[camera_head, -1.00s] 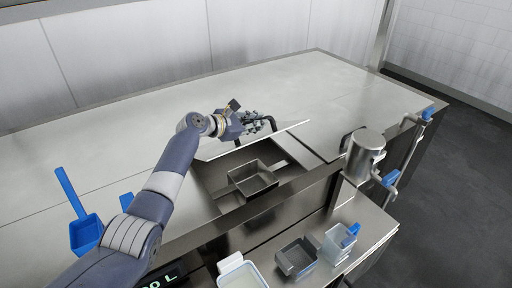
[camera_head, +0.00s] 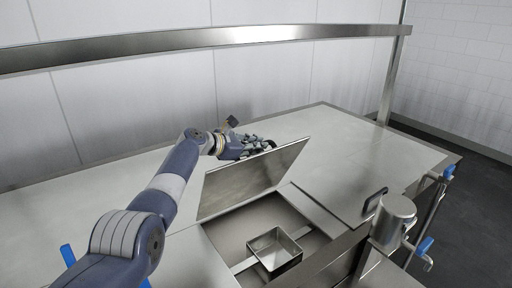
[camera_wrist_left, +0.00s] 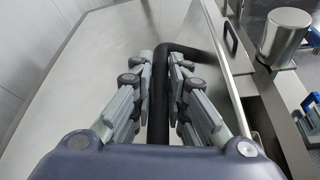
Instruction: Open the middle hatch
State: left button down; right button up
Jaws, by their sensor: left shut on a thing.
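The middle hatch lid (camera_head: 250,180) stands raised and tilted in the head view, its metal face toward me. Below it, the opening (camera_head: 232,236) is uncovered. My left gripper (camera_head: 245,147) is at the lid's upper edge, partly hidden behind it. In the left wrist view, its fingers (camera_wrist_left: 158,95) are shut on a black bar handle (camera_wrist_left: 160,120), which runs between them and bends right at its far end. My right gripper is not in view.
A metal tray (camera_head: 274,250) sits in the opening. A steel cylinder (camera_head: 392,220) stands at the right, beside blue-handled fittings (camera_head: 425,246). Another black handle (camera_head: 375,198) is on the right-hand counter. A metal rail (camera_head: 200,42) crosses above. The back counter is clear.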

pick_arm(q)
jog(key=shift+w+a+f, duration=0.1)
jog(key=shift+a, duration=0.1)
jog(key=c, duration=1.8)
grip_release()
jog(key=shift+c, duration=0.2)
jog(key=shift+w+f, duration=0.1)
jog(key=shift+s+a+r, duration=0.2)
jog(key=shift+a+r, duration=0.05)
jog(key=v, duration=1.1)
jog(key=shift+a, duration=0.2)
jog(key=shift+s+d, duration=0.1)
